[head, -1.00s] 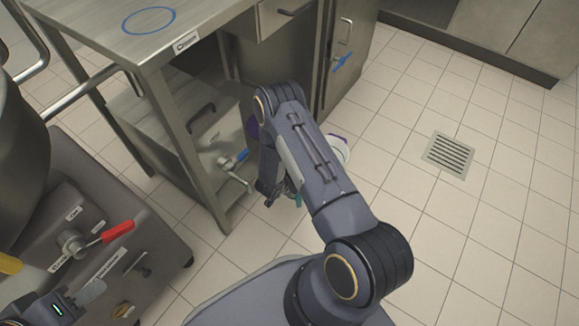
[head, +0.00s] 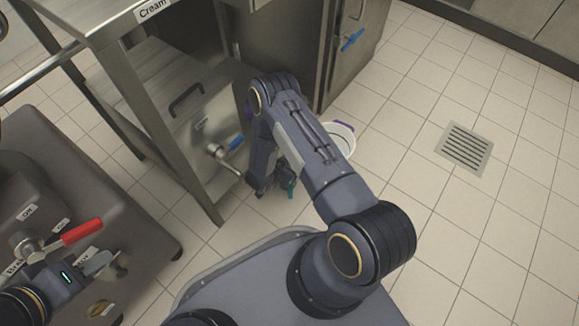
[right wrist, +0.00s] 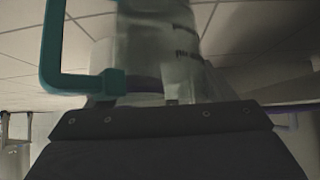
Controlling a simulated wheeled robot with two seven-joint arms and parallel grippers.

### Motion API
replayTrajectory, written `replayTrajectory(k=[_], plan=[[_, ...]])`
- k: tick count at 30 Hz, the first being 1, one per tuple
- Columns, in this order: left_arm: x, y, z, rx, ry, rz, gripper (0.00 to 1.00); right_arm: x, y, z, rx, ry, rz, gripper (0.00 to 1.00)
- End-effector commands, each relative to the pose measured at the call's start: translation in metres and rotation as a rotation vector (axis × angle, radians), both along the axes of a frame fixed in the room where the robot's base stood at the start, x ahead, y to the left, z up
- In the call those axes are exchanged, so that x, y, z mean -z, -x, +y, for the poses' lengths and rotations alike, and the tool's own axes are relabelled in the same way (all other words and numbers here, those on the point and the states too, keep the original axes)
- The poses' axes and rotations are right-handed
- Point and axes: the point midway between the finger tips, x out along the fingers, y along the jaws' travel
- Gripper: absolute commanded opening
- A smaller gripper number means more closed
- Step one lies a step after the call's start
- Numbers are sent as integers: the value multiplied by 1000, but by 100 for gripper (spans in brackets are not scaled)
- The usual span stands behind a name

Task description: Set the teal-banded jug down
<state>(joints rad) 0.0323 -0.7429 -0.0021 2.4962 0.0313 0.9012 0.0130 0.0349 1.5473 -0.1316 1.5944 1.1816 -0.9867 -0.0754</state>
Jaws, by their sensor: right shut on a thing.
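The jug shows in the right wrist view as a clear body (right wrist: 150,45) with dark measuring marks and a teal handle (right wrist: 52,50). In the head view only a small teal part of the jug (head: 291,187) shows, low beside the steel unit; the rest is hidden by my right arm and gripper. My right gripper (head: 272,182) is shut on the jug; its fingertips are mostly hidden. I cannot tell whether the jug touches the floor. My left gripper (head: 108,266) is at the lower left, close to a red-handled valve (head: 75,236); its jaw opening is unclear.
A steel bench (head: 150,105) marked "Cream" and a blue-handled tap (head: 222,153) stand left of my right gripper. A white bucket (head: 344,132) sits partly behind my right arm. Tiled floor (head: 400,120) with a drain grate (head: 465,147) is open to the right.

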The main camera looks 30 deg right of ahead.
Motion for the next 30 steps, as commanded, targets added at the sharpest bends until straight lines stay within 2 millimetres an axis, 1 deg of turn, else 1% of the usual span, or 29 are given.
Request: replayTrajectory(k=[5,6,10,20,21,26,30], plan=[[0,0,0,0,0,0,36,4,0,0,0,1,0,41],[0,0,0,0,0,0,36,3,0,0,0,1,0,80],[0,0,0,0,0,0,36,3,0,-1,0,0,0,97],[0,0,0,0,0,1,36,1,0,-1,0,0,0,98],[0,0,0,0,0,1,36,-2,0,0,0,0,0,98],[-16,0,0,0,0,1,36,-23,7,17,-4,-1,1,98],[-30,0,0,0,0,0,36,-46,16,37,-5,-1,1,98]])
